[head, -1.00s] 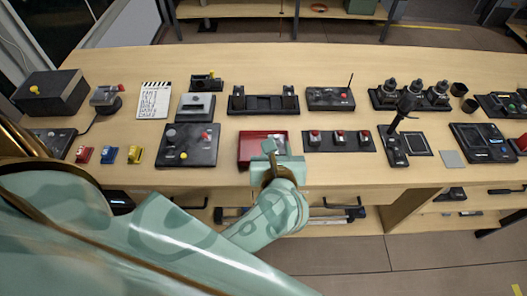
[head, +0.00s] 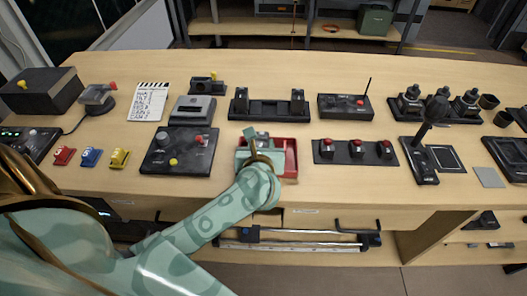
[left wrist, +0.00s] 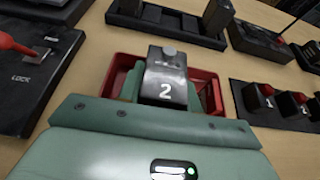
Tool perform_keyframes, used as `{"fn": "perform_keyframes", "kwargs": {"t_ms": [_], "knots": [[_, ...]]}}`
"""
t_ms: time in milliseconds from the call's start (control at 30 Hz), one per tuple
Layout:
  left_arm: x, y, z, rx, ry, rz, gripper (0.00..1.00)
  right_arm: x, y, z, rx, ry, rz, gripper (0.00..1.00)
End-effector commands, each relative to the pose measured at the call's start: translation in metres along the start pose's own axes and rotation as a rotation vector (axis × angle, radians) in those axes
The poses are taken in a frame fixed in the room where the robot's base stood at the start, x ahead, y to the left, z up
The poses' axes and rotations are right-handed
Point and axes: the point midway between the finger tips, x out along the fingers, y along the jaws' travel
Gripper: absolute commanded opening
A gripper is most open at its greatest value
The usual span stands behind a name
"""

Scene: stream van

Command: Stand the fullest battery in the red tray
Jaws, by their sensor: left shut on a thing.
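The red tray (head: 290,158) lies near the front edge of the table, and its red walls show on both sides of the battery in the left wrist view (left wrist: 215,92). My left gripper (head: 260,148) is over the tray, shut on a dark battery marked 2 (left wrist: 166,75). The battery looks upright, inside the tray's outline; I cannot tell whether it touches the floor of the tray. Behind the tray, a black rack (head: 269,110) holds two dark blocks that look like batteries, a left one (head: 242,100) and a right one (head: 297,100), with a gap between them.
A black panel with knobs (head: 180,152) stands close left of the tray. A strip with several red-topped switches (head: 355,152) is close on the right. A radio-like box with an antenna (head: 345,106) stands behind. Bare table lies between the tray and the rack.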

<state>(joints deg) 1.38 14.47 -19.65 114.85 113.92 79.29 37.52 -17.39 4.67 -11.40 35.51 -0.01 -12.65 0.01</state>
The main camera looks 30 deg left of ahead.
Motion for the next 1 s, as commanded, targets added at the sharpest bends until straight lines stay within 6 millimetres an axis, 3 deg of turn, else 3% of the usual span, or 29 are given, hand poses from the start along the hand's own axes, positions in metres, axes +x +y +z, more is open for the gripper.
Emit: {"fn": "perform_keyframes", "kwargs": {"t_ms": [367,400,467,800,1000], "knots": [[0.002,0.000,-0.005,-0.001,-0.002,-0.001,0.03,0.005,0.000,-0.003,0.000,0.003,0.000,0.00],[0.002,0.000,-0.005,-0.002,-0.001,-0.001,0.43,0.004,0.000,-0.003,0.000,0.004,0.000,0.00],[0.001,0.000,-0.004,-0.002,-0.001,-0.001,0.56,0.004,0.000,-0.003,0.000,0.004,0.000,0.00],[-0.001,0.000,0.001,-0.002,-0.002,-0.001,0.56,0.000,-0.001,-0.004,0.000,0.007,-0.001,0.00],[-0.038,-0.001,0.000,-0.004,0.001,-0.003,0.56,-0.008,-0.001,-0.007,0.000,0.012,0.000,0.00]]}}
